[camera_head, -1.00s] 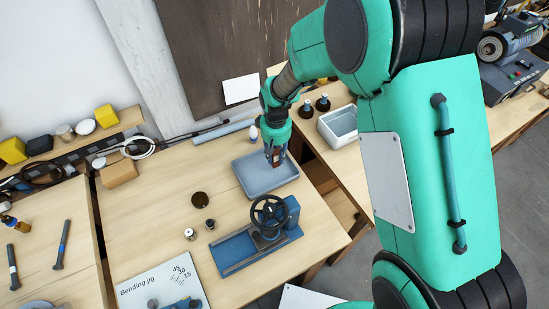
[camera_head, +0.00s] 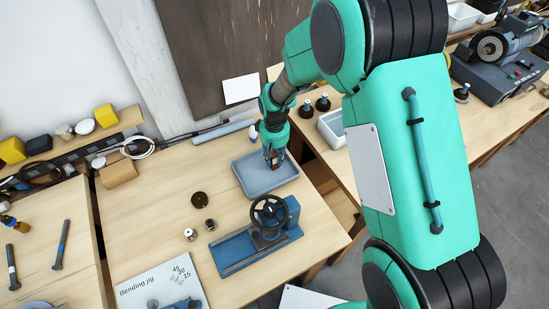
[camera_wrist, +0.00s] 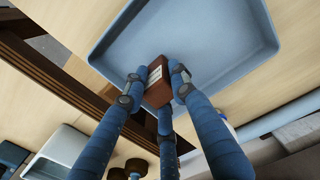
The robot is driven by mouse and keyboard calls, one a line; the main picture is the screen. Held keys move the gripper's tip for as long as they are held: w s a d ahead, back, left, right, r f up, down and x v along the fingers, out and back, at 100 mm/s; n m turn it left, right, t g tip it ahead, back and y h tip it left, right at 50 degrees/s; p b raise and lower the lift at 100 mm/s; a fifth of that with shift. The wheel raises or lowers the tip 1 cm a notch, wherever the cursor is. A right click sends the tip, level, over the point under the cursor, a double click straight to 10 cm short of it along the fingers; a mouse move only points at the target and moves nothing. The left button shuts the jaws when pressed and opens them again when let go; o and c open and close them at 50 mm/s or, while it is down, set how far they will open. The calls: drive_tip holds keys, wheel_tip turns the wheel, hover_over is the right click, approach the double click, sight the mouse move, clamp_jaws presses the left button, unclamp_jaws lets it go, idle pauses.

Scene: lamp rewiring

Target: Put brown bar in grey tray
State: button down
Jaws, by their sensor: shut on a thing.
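The grey tray (camera_head: 254,184) lies on the workbench behind the blue vise-like machine; it also fills the top of the wrist view (camera_wrist: 215,72). My gripper (camera_head: 274,160) is over the tray's far right part, pointing down. In the wrist view my blue fingers (camera_wrist: 153,88) are shut on the brown bar (camera_wrist: 158,97), which has a pale label on one face. The bar also shows small between the fingers in the head view (camera_head: 277,158). Whether the bar touches the tray floor cannot be told.
The blue machine with a black handwheel (camera_head: 268,213) stands just in front of the tray. A brown disc (camera_head: 200,199) and small metal parts lie to its left. A pale bin (camera_head: 331,128) and dark bottles (camera_head: 305,109) stand to the right, across a bench gap.

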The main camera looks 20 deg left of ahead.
drive_tip(key=shift+f, duration=0.15)
drive_tip(key=c, duration=1.4)
unclamp_jaws()
drive_tip(key=shift+r, duration=0.2)
wheel_tip(320, 180, up, 12)
drive_tip(key=shift+p, duration=0.45)
